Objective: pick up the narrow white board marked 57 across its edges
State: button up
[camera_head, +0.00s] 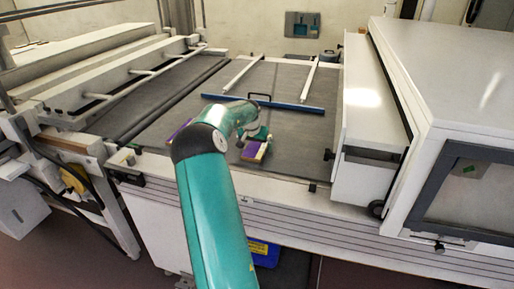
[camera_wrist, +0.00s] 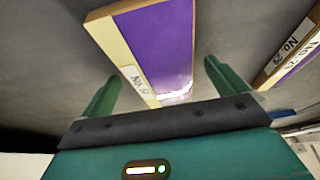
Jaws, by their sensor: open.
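No narrow white board with a readable 57 shows. In the wrist view a purple-faced board (camera_wrist: 165,45) with a pale cream edge lies ahead, its white label small and reading roughly "No. 61", though I cannot be sure. My gripper (camera_wrist: 158,88) is open, with one green finger on each side of this board's near end; whether they touch it I cannot tell.
The boards lie on a dark grey belt (camera_head: 290,135). A blue bar (camera_head: 290,105) crosses it behind my gripper, with two white rails (camera_head: 308,82) beyond. A white housing (camera_head: 366,125) bounds the belt at right. Another purple piece (camera_head: 179,130) shows left of my arm.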

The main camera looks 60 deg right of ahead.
jog(key=c, duration=1.1)
